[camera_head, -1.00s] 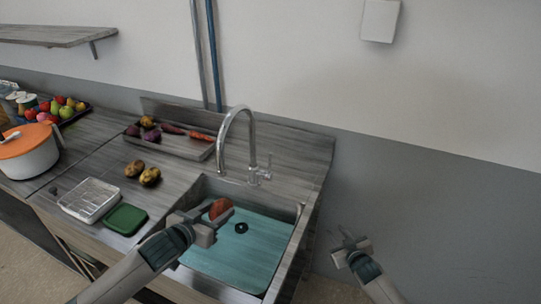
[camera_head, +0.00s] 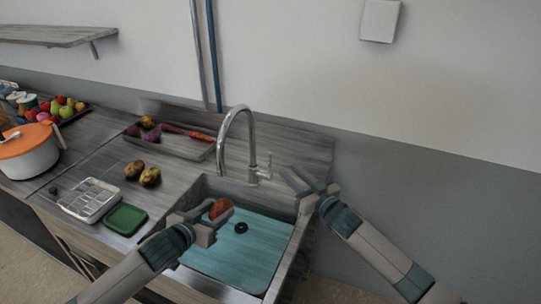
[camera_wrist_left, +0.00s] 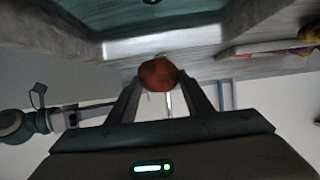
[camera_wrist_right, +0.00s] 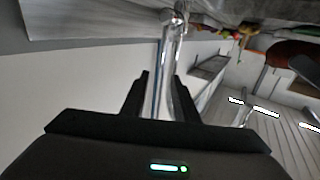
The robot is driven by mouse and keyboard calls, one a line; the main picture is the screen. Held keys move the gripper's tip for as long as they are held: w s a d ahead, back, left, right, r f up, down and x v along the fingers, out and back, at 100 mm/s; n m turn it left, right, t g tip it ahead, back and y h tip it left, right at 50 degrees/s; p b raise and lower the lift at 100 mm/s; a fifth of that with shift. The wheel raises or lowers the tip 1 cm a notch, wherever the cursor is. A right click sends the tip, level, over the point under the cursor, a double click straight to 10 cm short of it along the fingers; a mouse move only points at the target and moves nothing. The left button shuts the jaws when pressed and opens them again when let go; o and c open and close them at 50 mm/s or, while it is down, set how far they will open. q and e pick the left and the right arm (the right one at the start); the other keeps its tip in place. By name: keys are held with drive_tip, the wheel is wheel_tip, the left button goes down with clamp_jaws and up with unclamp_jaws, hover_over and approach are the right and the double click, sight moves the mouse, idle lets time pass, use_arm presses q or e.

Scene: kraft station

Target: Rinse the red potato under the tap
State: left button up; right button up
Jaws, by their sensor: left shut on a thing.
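The red potato (camera_head: 222,208) is held in my left gripper (camera_head: 212,215), which is shut on it above the sink basin. In the left wrist view the potato (camera_wrist_left: 158,74) sits between the two fingertips. The chrome tap (camera_head: 226,129) arches over the back of the sink, and its spout end lies above the potato in the head picture. My right gripper (camera_head: 294,181) is open and empty, just right of the tap's lever (camera_head: 268,168). In the right wrist view the tap (camera_wrist_right: 172,48) shows ahead between the fingers, apparently untouched. I see no water stream.
The sink (camera_head: 215,265) has a teal floor with a dark drain. Left of it are two potatoes (camera_head: 149,177), a green lid (camera_head: 125,219) and a clear container (camera_head: 90,199). A vegetable tray (camera_head: 182,149) is behind, and an orange-lidded pot (camera_head: 28,155) is far left.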

sight(269, 166)
drive_tip(key=shift+a, duration=0.1)
idle(0.3)
drive_tip(key=shift+x, duration=5.95)
clamp_jaws()
